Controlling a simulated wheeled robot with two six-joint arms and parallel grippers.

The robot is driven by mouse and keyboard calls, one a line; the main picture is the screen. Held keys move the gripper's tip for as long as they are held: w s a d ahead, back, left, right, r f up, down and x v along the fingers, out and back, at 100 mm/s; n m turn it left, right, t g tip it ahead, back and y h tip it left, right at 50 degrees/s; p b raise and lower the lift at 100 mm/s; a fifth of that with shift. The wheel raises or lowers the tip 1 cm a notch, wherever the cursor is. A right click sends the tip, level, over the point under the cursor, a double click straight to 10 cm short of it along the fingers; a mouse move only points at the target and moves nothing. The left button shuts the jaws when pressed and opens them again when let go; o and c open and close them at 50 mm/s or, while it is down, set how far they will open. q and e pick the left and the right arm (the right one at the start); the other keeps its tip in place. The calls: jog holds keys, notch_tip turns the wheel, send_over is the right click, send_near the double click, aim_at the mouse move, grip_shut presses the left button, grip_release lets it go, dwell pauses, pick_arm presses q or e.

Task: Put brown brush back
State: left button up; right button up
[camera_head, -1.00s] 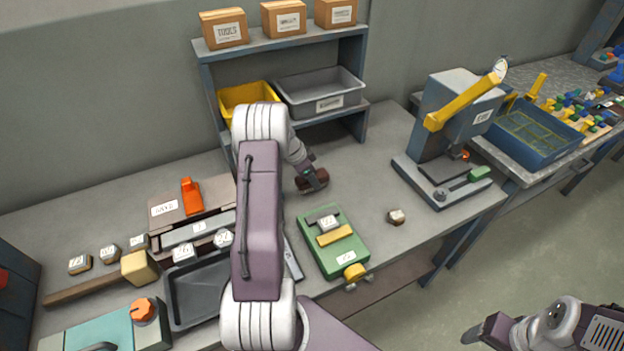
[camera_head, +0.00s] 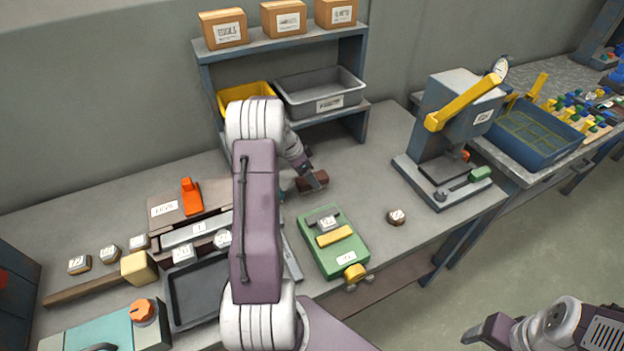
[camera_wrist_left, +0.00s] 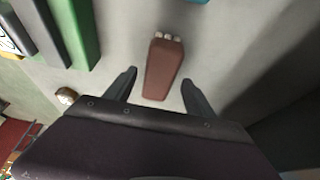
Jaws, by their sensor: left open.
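The brown brush (camera_head: 312,181) lies on the workbench in front of the shelf, partly covered by my left gripper in the head view. In the left wrist view the brush (camera_wrist_left: 162,68) has a reddish-brown body with pale bristle tufts at its far end. My left gripper (camera_wrist_left: 158,88) is open, with one finger on each side of the brush's near end and a gap on both sides. I cannot tell how high the fingers are above the bench. My right gripper (camera_head: 476,338) is at the lower right, off the bench, and its jaw opening is unclear.
A green block fixture (camera_head: 333,243) stands in front of the brush. A grey tray (camera_head: 198,290) and a brown-grey stand (camera_head: 190,222) are at the left. The shelf (camera_head: 290,122) holds a yellow bin and a grey bin. A press (camera_head: 442,150) stands at the right. Bench between brush and press is mostly clear.

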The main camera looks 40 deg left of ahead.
pick_arm(q)
jog(key=v, duration=0.9)
jog(key=s+d+n+g, duration=0.1)
jog(key=s+d, duration=0.1)
jog(key=d, duration=0.4)
jog(key=s+d+f+n, duration=0.1)
jog(key=s+d, duration=0.1)
jog(key=d, duration=0.4)
jog(key=s+d+f+n+g+y, duration=0.1)
jog(key=s+d, duration=0.1)
jog(key=d, duration=0.4)
jog(key=shift+s+d+f+g, duration=0.1)
jog(key=shift+s+d+g, duration=0.15)
jog(key=shift+s+g, duration=0.1)
jog(key=shift+n, duration=0.7)
jog(key=s+d, duration=0.4)
jog(key=shift+f, duration=0.35)
jog(key=shift+n+y, duration=0.4)
jog(key=shift+n, duration=0.2)
jog(key=s+d, duration=0.1)
jog(key=s, duration=0.1)
jog(key=s+d, duration=0.1)
jog(key=s+d+f, duration=0.1)
jog(key=s, duration=0.1)
jog(key=shift+s+f, duration=0.1)
jog(key=shift+s, duration=0.25)
jog(key=shift+f, duration=0.1)
